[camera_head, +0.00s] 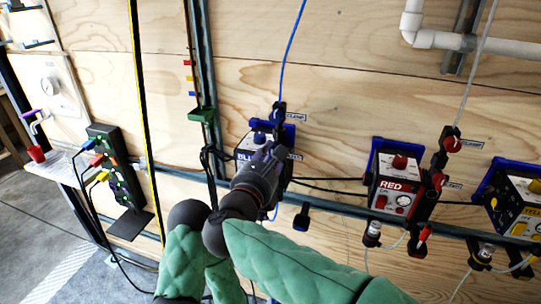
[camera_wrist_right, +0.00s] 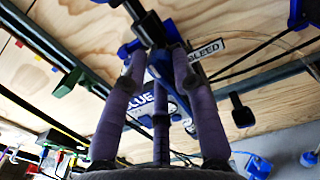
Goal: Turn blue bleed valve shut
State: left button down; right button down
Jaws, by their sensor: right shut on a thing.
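The blue unit (camera_head: 246,146) is mounted on the wooden wall in the head view, partly hidden by my right gripper (camera_head: 268,158). A BLEED label (camera_wrist_right: 207,49) is beside the fingertips in the right wrist view. My right gripper (camera_wrist_right: 158,62) has its fingers closed in around the blue bleed valve (camera_wrist_right: 131,48), of which only a small blue part shows by the fingertips. The exact grip and the valve's angle are hidden by the fingers and the dark fitting. My left gripper is not in view.
A red unit (camera_head: 393,187) and a yellow unit (camera_head: 515,205) are on the wall to the right. A green holder (camera_head: 201,115) is on the post to the left. A dark power strip (camera_head: 118,165) with coloured plugs stands further left. Black cables cross near the gripper.

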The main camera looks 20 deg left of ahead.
dwell(0.5)
jog(key=c, duration=1)
grip_release()
jog(key=shift+d, duration=0.15)
jog(key=shift+c, duration=0.2)
jog(key=shift+s, duration=0.1)
jog(key=s, duration=1.1)
jog(key=shift+s, duration=0.4)
